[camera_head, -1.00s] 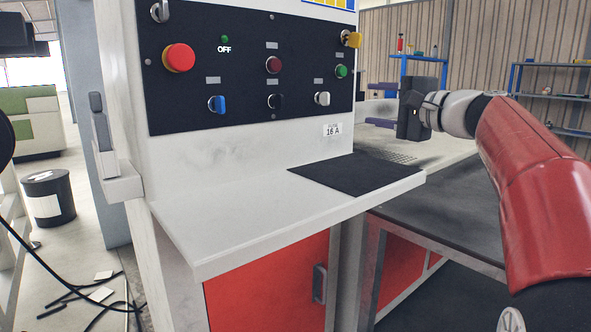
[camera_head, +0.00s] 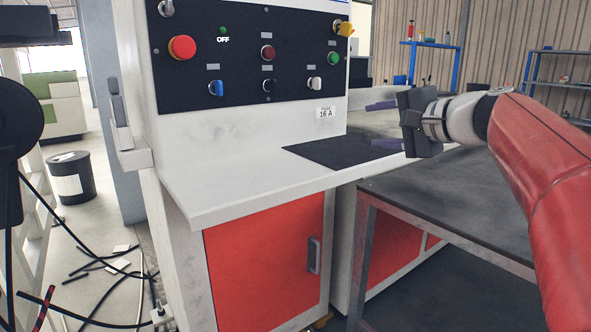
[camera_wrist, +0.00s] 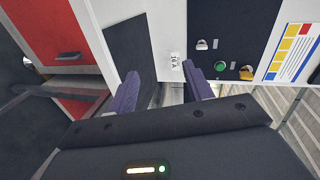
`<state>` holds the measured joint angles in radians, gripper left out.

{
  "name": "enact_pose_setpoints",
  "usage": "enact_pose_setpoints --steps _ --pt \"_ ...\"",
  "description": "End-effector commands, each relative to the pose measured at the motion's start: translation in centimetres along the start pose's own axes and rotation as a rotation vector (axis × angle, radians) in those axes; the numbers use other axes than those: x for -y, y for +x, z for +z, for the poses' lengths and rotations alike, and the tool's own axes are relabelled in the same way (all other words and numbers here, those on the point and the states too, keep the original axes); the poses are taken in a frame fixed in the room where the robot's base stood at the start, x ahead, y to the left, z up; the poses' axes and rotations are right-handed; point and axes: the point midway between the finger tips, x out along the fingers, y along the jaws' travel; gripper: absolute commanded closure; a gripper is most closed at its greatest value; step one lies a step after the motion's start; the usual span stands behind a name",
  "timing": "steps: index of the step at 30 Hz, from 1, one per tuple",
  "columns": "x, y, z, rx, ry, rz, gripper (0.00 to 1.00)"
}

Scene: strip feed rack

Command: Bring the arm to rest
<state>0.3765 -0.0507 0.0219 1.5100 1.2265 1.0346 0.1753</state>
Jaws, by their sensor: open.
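My gripper (camera_head: 384,125) is at the right in the head view, at the end of my red and grey arm. Its two purple fingers point left toward the machine, spread apart with nothing between them. In the wrist view my gripper (camera_wrist: 166,84) also shows open and empty. In the head view the fingers appear over the right end of the white ledge and its black mat (camera_head: 335,151); I cannot tell whether they are directly above it. No contact is visible.
The control panel (camera_head: 255,55) carries a red button (camera_head: 182,48), several knobs and a yellow key switch (camera_head: 344,29). A grey table (camera_head: 460,205) stands below my arm. Cables (camera_head: 100,265) lie on the floor at left. A black drum (camera_head: 70,178) stands behind them.

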Motion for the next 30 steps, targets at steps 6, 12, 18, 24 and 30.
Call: enact_pose_setpoints --steps 6,12,18,24,30 --pt "-5.0 -1.0 5.7 0.029 -0.133 0.205 0.49" --pt "-13.2 -4.5 12.7 0.09 -0.364 0.483 0.49" --pt "-23.8 -10.8 18.4 0.191 -0.702 0.782 0.49" --pt "-29.6 -14.6 20.2 0.261 -0.921 0.934 0.49" --pt "-30.7 -15.3 20.4 0.274 -0.961 0.962 0.49"
